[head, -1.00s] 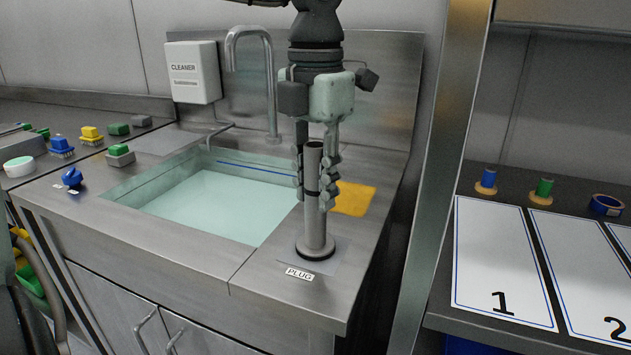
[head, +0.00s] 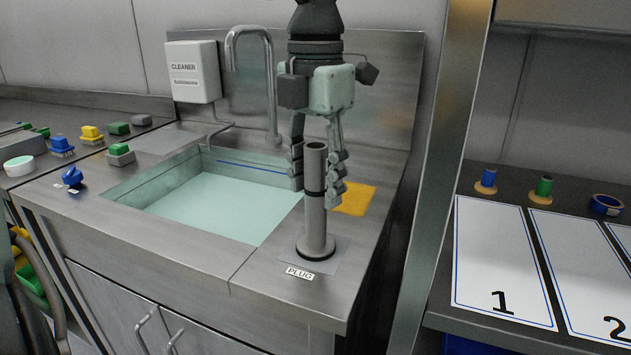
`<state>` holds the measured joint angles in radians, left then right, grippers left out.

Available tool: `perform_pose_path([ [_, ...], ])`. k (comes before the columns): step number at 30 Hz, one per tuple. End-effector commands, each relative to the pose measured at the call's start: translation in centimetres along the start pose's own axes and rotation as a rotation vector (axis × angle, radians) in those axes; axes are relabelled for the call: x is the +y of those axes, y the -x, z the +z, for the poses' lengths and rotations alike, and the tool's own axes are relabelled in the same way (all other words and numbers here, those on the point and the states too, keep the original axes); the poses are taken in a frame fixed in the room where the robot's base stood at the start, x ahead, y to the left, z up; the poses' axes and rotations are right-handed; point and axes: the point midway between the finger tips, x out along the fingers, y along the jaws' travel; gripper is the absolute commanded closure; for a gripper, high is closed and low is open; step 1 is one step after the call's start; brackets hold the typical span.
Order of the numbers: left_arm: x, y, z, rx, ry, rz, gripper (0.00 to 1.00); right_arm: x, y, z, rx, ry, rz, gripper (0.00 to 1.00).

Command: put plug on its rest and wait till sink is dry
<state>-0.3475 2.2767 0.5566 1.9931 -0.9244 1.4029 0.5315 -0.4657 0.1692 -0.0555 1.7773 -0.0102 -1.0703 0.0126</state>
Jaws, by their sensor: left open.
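The plug (head: 315,215) is a grey upright tube with a dark band and a wide round foot. It stands on its rest (head: 325,262), a flat plate on the counter behind the label PLUG (head: 299,273). My left gripper (head: 319,184) points down with its fingers spread on both sides of the tube's upper part. It is open, and a gap shows at the left finger; contact at the right finger is hard to tell. The sink (head: 215,205) holds pale greenish water below a blue line on its back wall. My right gripper is not in view.
A tap (head: 272,90) and a cleaner dispenser (head: 193,72) stand behind the sink. A yellow cloth (head: 355,198) lies right of the plug. A metal post (head: 440,170) stands at right.

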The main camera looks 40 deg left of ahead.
Motion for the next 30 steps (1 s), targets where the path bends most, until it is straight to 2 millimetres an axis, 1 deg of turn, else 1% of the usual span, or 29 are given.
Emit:
perform_pose_path([
  [1, 0.0, 1.1, 0.2, -0.009, 0.001, 0.002, 0.53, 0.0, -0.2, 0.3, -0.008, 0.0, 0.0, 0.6],
  [2, 0.0, 1.7, 0.2, -0.009, 0.001, 0.003, 0.53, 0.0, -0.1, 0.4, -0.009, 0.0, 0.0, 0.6],
  [9, 0.0, 7.0, 0.1, -0.006, 0.001, 0.003, 0.53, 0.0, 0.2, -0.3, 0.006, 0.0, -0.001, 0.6],
  [12, 0.0, 8.9, 0.1, -0.006, 0.0, 0.003, 0.53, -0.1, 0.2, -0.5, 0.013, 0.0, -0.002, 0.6],
  [15, 0.0, 10.2, 0.1, -0.004, 0.0, 0.002, 0.53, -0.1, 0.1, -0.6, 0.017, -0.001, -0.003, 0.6],
  [18, -0.1, 11.0, 0.1, -0.003, -0.001, 0.001, 0.53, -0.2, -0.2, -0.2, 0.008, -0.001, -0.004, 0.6],
  [21, -0.1, 11.4, 0.0, -0.002, -0.002, 0.0, 0.53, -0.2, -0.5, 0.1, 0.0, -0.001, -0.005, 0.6],
  [30, -0.1, 11.4, 0.0, -0.002, -0.002, 0.0, 0.53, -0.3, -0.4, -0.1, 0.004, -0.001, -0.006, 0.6],
])
